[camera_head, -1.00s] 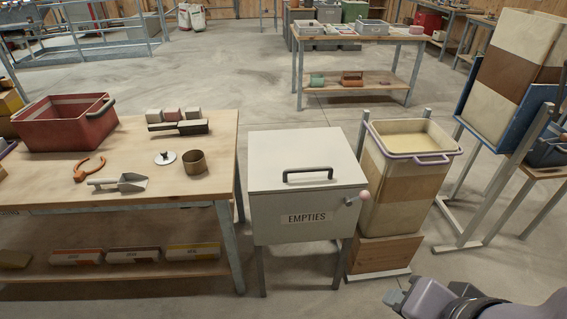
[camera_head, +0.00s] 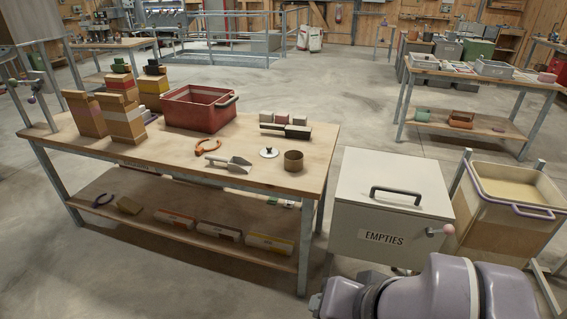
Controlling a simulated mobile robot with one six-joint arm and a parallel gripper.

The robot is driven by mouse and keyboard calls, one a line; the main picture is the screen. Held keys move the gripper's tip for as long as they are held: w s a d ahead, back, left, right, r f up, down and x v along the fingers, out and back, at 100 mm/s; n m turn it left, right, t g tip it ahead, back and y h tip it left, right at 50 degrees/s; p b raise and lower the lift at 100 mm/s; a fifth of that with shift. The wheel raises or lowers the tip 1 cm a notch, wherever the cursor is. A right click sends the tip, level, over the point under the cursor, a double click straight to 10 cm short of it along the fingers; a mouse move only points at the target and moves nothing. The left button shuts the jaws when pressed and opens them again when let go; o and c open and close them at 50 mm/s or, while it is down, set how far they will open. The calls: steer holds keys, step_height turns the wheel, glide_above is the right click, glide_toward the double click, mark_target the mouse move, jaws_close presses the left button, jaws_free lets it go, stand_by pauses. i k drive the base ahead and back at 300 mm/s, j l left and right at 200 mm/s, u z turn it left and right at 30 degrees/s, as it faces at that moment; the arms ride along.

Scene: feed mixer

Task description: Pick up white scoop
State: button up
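The white scoop (camera_head: 229,163) lies on the wooden workbench (camera_head: 170,156) near its front edge, with its open pan toward the right. My arm shows at the bottom right, in front of the EMPTIES bin and well apart from the scoop. My gripper's fingers are not visible.
The EMPTIES bin (camera_head: 391,200) stands right of the bench, with a feed tub (camera_head: 511,190) beyond. Bare floor lies in front of the bench.

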mark_target(227, 162)
steer(key=i+j+z, duration=0.5)
steer(key=j, duration=0.3)
steer(key=i+j+z, duration=0.25)
steer(key=j, duration=0.2)
steer(key=i+j+z, duration=0.3)
steer(key=j, duration=0.25)
steer(key=j+z, duration=0.25)
steer(key=j, duration=0.25)
steer(key=i+j+z, duration=0.1)
steer(key=j+z, duration=0.15)
steer(key=j, duration=0.3)
steer(key=j+z, duration=0.25)
steer(key=j, duration=0.35)
